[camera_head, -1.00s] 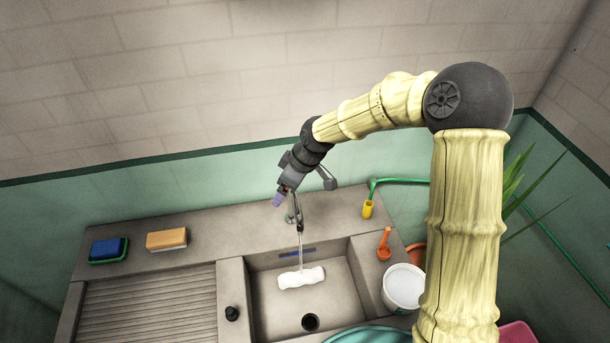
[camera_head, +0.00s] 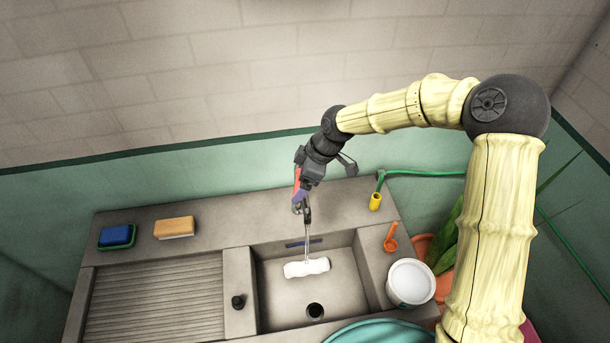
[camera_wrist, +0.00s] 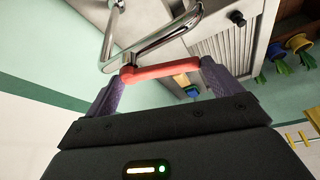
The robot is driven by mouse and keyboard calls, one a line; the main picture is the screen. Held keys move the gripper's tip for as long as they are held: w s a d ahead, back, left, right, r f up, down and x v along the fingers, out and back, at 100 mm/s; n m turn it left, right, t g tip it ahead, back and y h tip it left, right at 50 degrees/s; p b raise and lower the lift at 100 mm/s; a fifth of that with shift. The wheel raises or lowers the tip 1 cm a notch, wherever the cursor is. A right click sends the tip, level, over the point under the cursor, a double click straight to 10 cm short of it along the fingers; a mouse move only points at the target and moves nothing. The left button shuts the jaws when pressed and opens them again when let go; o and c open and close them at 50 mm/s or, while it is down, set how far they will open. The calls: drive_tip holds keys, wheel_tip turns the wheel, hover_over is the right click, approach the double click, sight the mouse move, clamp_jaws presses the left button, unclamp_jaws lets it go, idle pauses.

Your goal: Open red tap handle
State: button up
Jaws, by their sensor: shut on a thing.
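The red tap handle (camera_wrist: 160,70) is a short red bar across the middle of the wrist view, beside the chrome tap (camera_wrist: 150,42). My gripper (camera_wrist: 158,78) is shut on it, with one purple finger at each end of the bar. In the head view my gripper (camera_head: 300,198) is at the tap behind the sink, and a small red part of the handle (camera_head: 297,175) shows beside it. The tap's thin spout (camera_head: 308,225) reaches down over the sink. My gripper hides part of the tap body in the head view.
The sink basin (camera_head: 280,300) holds a white cloth-like piece (camera_head: 306,268). A blue sponge (camera_head: 117,236) and an orange one (camera_head: 174,228) lie on the left counter. A yellow hose end (camera_head: 375,202), an orange scoop (camera_head: 391,238) and a white tub (camera_head: 410,282) are at right.

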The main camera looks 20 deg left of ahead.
drive_tip(key=o, duration=1.1)
drive_tip(key=shift+r, duration=0.1)
drive_tip(key=b+v, duration=0.3)
drive_tip(key=v, duration=1.4)
drive_tip(key=shift+d+b, duration=0.15)
drive_tip(key=shift+b, duration=0.25)
